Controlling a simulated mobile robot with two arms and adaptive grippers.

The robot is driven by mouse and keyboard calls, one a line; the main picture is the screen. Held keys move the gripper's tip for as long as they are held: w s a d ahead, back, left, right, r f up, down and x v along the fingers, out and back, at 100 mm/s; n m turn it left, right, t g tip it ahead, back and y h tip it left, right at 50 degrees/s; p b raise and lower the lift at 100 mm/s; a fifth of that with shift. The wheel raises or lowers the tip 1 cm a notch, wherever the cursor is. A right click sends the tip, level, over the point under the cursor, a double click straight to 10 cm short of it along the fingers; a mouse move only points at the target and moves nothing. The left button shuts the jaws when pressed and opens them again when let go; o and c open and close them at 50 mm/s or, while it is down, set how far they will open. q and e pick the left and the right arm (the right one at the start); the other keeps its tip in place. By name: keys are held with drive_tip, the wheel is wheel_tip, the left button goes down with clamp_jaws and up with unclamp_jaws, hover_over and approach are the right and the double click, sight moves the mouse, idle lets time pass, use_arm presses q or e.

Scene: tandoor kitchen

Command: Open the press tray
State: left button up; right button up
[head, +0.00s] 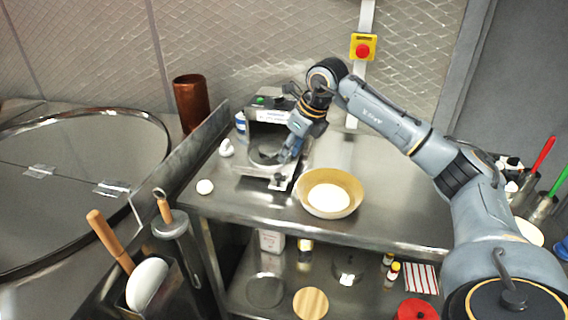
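The press (268,112), a dark machine with a green button and a pale label, stands at the back of the steel table. Its light metal tray (277,184) shows at the front, low down near the tabletop. My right gripper (284,158) reaches down from the right over the front of the press, close to the tray. Its fingertips are small and dark against the press, so I cannot tell whether they are open or touch the tray. The gripper covers part of the press. My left gripper is not in view.
A tan bowl with white contents (330,196) stands close to the right of the tray. A red emergency button (363,48) is on the wall behind. The tabletop's front right (390,230) is clear.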

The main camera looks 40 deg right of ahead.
drive_tip(key=shift+v, duration=1.5)
drive_tip(key=shift+a, duration=0.1)
